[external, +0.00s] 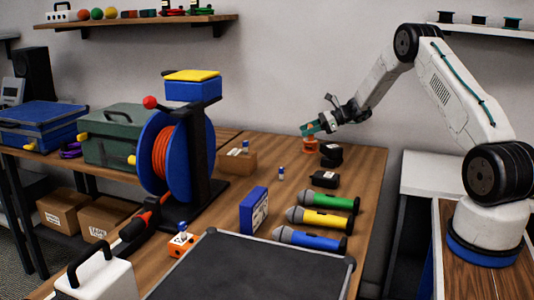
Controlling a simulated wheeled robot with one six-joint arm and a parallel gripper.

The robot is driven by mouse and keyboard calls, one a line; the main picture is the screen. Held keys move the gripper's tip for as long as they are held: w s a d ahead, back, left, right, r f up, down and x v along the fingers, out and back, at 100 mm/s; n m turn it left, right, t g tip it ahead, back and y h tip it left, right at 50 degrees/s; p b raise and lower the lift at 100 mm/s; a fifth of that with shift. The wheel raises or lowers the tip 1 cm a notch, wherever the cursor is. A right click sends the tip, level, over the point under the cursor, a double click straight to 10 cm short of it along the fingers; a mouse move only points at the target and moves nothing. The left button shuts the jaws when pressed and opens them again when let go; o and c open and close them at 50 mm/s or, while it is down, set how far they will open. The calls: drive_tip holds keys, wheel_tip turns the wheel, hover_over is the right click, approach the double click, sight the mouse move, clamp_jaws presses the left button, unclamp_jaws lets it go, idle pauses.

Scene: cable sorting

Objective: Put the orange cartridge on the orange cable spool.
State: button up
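My gripper (313,128), with teal fingertips, is at the back right of the wooden table. A small orange piece (309,126) shows between the fingertips, and it looks like the orange cartridge, mostly hidden by them. Directly below is a small round orange item (310,145), which looks like the orange spool, standing on the table. The gap between the two is very small, and I cannot tell whether they touch. A large blue reel (147,153) wound with orange cable (166,152) stands on a black frame at the left.
Black round items (330,154) stand right beside the small orange item. A black block (324,179), a cardboard box (238,161) and a small blue-and-white item (281,173) are near. Green, yellow and blue microphones (315,220) lie in front. A dark tray (250,275) fills the foreground.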

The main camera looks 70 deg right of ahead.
drive_tip(key=o, duration=0.4)
